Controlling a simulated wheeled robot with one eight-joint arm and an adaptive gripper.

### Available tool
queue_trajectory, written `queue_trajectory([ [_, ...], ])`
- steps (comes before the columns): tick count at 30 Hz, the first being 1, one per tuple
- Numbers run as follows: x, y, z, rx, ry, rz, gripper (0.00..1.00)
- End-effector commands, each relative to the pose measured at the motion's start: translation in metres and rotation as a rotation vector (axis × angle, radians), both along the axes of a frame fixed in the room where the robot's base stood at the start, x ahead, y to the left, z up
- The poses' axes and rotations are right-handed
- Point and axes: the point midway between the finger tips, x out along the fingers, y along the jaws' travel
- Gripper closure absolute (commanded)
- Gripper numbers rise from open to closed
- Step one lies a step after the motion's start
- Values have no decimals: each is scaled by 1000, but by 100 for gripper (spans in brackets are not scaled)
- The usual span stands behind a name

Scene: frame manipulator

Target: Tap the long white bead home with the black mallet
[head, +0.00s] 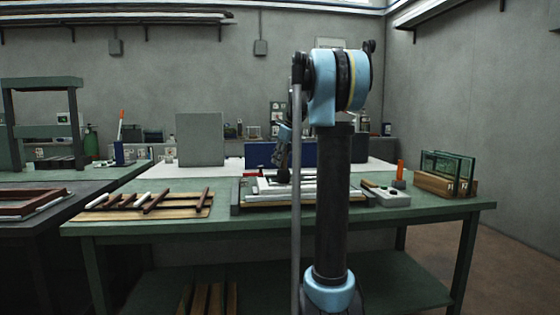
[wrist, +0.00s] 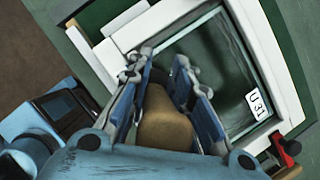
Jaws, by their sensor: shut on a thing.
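My gripper (wrist: 165,75) is shut on the mallet (wrist: 165,132), whose tan handle shows between the fingers in the wrist view. In the head view my gripper (head: 284,152) is partly hidden by my arm, with the dark mallet head (head: 282,175) low over the white frame (head: 262,187). The frame (wrist: 262,45) holds a glass pane (wrist: 215,65) with a "U 31" label. White strips line its edges; one long strip (wrist: 135,18) lies along the upper left side in the wrist view. I cannot tell which is the long bead, how it is seated, or whether the mallet touches it.
The frame rests on a green workbench (head: 130,228). A board with white and brown strips (head: 150,205) lies left, and a wooden rack with glass panes (head: 447,185) stands right. A grey block with an orange-handled tool (head: 400,172) is nearby. A red-and-black clamp-like piece (wrist: 285,148) sits at the frame's corner.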

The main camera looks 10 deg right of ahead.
Motion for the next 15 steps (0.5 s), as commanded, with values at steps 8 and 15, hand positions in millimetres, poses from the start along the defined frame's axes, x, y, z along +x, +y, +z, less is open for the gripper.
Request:
queue_trajectory([
  [8, 0, -2, 11, 0, 0, -2, 100],
  [15, 0, -2, 34, 0, 0, -2, 100],
])
